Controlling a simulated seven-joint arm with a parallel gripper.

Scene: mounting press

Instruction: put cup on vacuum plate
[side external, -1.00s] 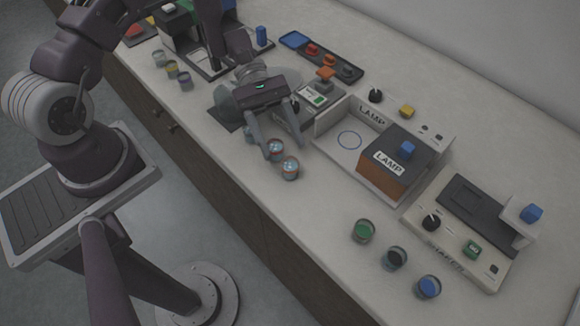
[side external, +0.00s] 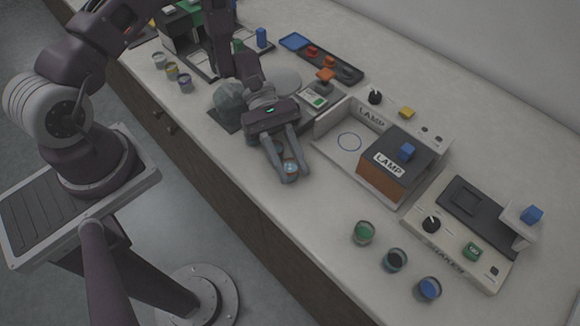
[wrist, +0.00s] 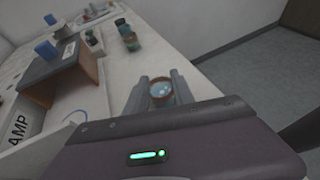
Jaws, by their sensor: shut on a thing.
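My gripper (side external: 293,176) is low over the front edge of the bench, its two fingers on either side of a small clear cup (side external: 291,168) with pale blue contents. It is shut on this cup. In the wrist view the cup (wrist: 162,92) sits upright between the fingertips of my gripper (wrist: 161,84). A second similar cup is out of sight, perhaps behind the gripper. A greyish clear dome (side external: 229,96) stands on a dark base behind my gripper, partly covered by the arm. I cannot tell for certain which surface is the vacuum plate.
A LAMP box (side external: 385,180) with an orange-brown side stands right of my gripper, beside a low wall. Green (side external: 364,232), dark (side external: 395,259) and blue (side external: 429,288) cups stand near the front edge. A control unit (side external: 460,230) is at far right. Several cups stand at far left.

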